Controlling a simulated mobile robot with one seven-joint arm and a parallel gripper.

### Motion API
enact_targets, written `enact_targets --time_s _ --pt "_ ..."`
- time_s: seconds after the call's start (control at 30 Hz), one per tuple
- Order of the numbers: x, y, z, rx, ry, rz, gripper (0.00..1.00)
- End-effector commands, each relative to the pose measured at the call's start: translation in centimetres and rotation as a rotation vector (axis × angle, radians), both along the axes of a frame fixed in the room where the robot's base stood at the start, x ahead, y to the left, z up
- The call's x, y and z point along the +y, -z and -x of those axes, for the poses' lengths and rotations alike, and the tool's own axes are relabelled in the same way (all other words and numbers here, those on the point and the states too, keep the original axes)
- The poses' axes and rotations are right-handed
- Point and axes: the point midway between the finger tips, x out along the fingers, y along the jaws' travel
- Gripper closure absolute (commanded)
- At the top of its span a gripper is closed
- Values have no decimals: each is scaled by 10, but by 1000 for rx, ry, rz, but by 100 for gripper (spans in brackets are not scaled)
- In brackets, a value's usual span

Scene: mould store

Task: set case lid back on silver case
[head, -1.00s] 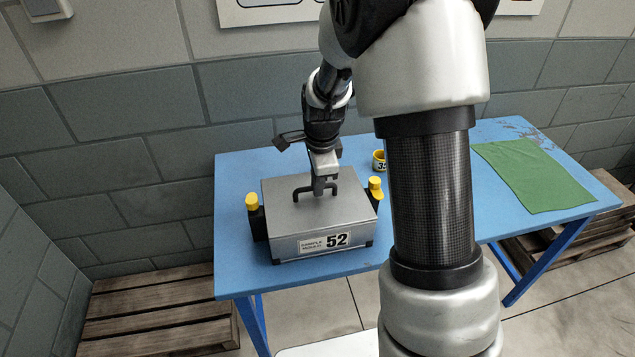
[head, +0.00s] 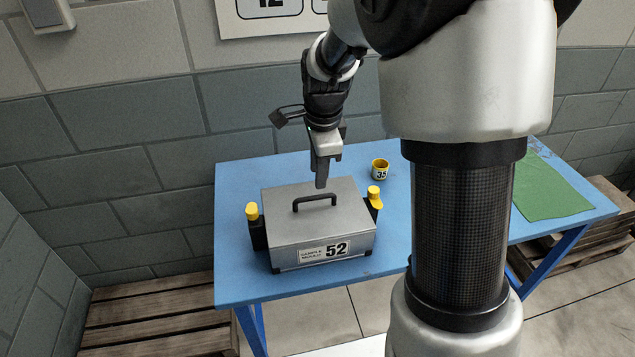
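Black holders with yellow tops (head: 252,211) (head: 374,192) stand at both sides of the case. A yellow cup (head: 380,170) marked 35 is behind right. A green cloth (head: 550,190) lies on the right of the table (head: 236,181). Wooden pallets (head: 150,310) are on the floor.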

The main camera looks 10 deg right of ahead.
Motion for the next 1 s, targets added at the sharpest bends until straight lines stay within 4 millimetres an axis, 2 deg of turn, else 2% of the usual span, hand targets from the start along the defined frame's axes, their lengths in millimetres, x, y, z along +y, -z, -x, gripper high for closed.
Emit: enact_targets --time_s 0.1,0.27,0.37,0.47,0.6,0.7,0.83,0.9,1.0 --pt "0 -20 3 -2 -1 -1 71" --pt "0 -34 7 -3 -9 1 71" --pt "0 -51 19 -21 -85 11 71" --pt "0 -79 46 -64 -265 43 71" --pt "1 -119 107 -143 -645 145 71" --pt "2 -135 151 -190 -920 250 71" --pt "1 -142 196 -225 -1209 390 71" --pt "0 -142 213 -232 -1321 450 71" --pt "0 -140 228 -232 -1427 507 71"
